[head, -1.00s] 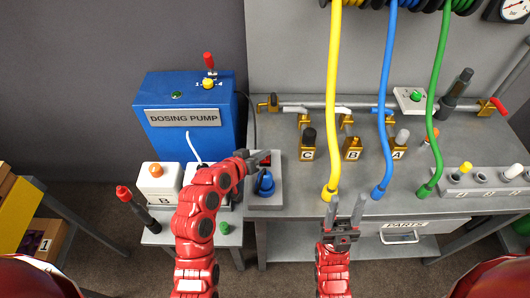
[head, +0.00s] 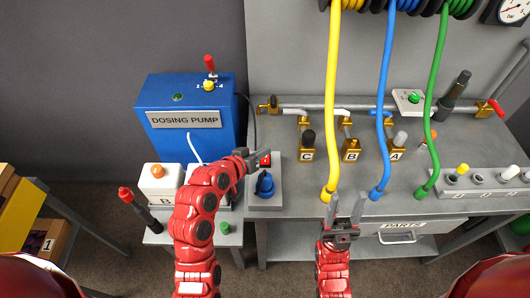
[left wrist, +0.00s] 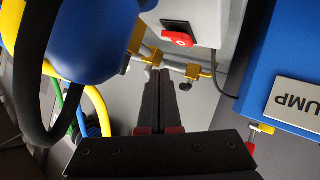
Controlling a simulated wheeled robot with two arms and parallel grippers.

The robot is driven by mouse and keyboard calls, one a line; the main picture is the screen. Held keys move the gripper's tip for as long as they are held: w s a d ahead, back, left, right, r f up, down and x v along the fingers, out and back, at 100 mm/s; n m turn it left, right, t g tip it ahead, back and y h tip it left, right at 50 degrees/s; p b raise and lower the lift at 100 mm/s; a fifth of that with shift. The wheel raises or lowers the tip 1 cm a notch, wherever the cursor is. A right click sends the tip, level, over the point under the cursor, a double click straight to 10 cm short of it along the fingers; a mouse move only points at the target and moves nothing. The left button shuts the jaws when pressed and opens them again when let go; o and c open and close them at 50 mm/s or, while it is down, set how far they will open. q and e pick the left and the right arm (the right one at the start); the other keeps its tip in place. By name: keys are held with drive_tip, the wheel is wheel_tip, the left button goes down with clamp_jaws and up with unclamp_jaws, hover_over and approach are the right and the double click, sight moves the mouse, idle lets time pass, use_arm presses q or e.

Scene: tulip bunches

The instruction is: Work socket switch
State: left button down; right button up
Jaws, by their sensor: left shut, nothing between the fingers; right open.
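The socket box (head: 277,197) is a grey block at the left end of the bench. It carries a red rocker switch (head: 265,160) in a black frame and a blue plug (head: 264,184) in front of it. My left gripper (head: 264,153) is shut and empty, its tips close beside the switch; the head view does not show whether they touch. In the left wrist view, the red switch (left wrist: 178,39) is tilted and stands clear of my fingertips (left wrist: 160,75). The blue plug (left wrist: 90,35) fills the upper left there. My right gripper (head: 345,207) is open and empty at the bench's front edge.
A blue dosing pump (head: 186,95) stands left of the socket box, with a white canister B (head: 160,185) in front. Yellow (head: 333,90), blue (head: 387,90) and green (head: 433,90) hoses hang over the bench. Brass valves (head: 307,150) stand behind them.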

use_arm(q)
drive_tip(key=shift+s+r+p, duration=0.25)
drive_tip(key=shift+r, duration=0.4)
drive_tip(key=shift+s+r+p, duration=0.2)
drive_tip(key=shift+s+r, duration=0.05)
drive_tip(key=shift+r, duration=0.4)
drive_tip(key=shift+w, duration=0.1)
